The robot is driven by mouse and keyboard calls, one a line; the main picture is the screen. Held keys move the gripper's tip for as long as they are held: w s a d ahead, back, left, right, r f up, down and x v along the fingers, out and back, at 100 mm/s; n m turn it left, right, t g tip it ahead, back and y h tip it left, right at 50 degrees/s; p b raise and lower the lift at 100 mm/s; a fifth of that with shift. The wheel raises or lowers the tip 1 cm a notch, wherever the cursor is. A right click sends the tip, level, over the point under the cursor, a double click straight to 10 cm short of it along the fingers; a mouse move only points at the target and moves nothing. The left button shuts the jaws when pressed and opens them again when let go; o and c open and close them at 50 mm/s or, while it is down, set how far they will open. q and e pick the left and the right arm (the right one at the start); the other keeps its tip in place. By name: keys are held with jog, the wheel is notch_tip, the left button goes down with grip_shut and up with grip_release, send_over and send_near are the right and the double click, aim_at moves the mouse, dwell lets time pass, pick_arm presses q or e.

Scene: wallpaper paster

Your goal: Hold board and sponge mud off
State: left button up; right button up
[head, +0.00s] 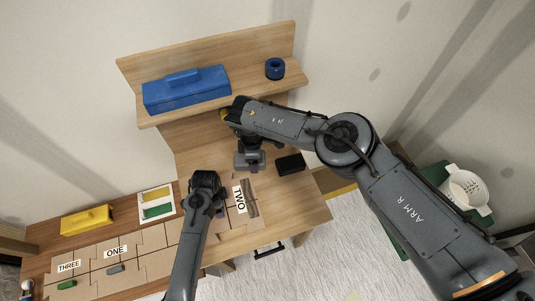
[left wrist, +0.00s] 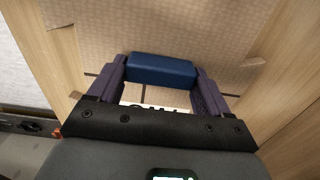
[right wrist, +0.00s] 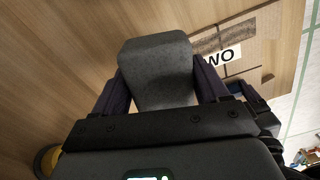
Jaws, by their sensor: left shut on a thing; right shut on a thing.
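The board labelled TWO (head: 239,199) lies on the wooden desk (head: 300,205). A dark mud smear (head: 251,197) runs beside its label, and it shows at the top of the right wrist view (right wrist: 222,37). My left gripper (head: 218,208) is shut on the board's blue handle (left wrist: 162,69), with one finger on each side. My right gripper (head: 249,162) is shut on a grey sponge (right wrist: 157,70). The sponge is beyond the board's far edge in the head view, apart from the smear. Whether the sponge touches the desk is unclear.
A black block (head: 290,164) lies right of my right gripper. A blue toolbox (head: 187,89) and a blue roll (head: 275,68) stand on the shelf. Boards ONE (head: 140,252) and THREE (head: 52,279), a white tray (head: 142,197) and a yellow box (head: 87,220) are left.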

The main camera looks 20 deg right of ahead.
aim_at(246, 165)
jog(key=shift+s+a+f+n, duration=0.1)
jog(key=shift+s+a+n, duration=0.05)
jog(key=shift+a, duration=0.4)
jog(key=shift+s+a+f+n, duration=0.1)
jog(key=shift+s+a+f, duration=0.1)
jog(key=shift+a, duration=0.4)
jog(key=shift+s+a+f+n, duration=0.1)
jog(key=shift+s+a+n, duration=0.05)
jog(key=shift+a, duration=0.4)
jog(key=shift+f, duration=3.15)
jog(key=shift+s+d, duration=0.15)
jog(key=shift+s, duration=0.05)
